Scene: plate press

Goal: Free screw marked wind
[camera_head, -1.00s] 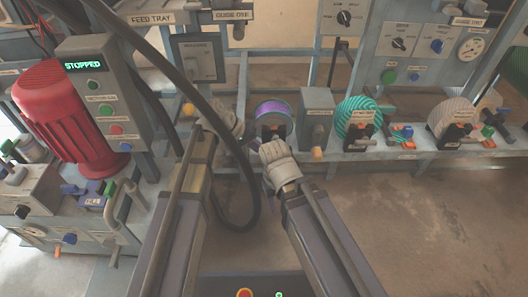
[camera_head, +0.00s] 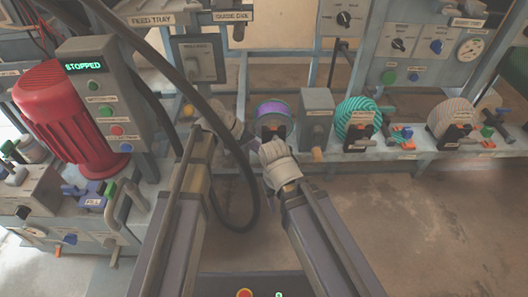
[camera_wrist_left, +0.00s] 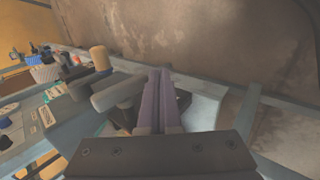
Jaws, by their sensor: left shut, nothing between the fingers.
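I cannot make out a screw marked wind, as the small labels are too blurred to read. My left gripper (camera_head: 247,140) is partly behind a black cable, near the purple disc (camera_head: 272,107) on the machine's low rail. In the left wrist view its purple fingers (camera_wrist_left: 160,98) are shut and empty, beside a grey cylinder (camera_wrist_left: 118,91) and a tan-ended knob (camera_wrist_left: 100,57). I cannot tell whether they touch the cylinder. My right gripper (camera_head: 262,146) is just below the purple disc; its fingers are too hidden to judge.
A grey box (camera_head: 317,110), a teal striped disc (camera_head: 352,112) and a beige disc (camera_head: 452,112) stand right along the rail. The black cable (camera_head: 195,95) loops before my left arm. A red motor (camera_head: 62,115) and a panel reading STOPPED (camera_head: 95,66) stand left. Floor is clear at lower right.

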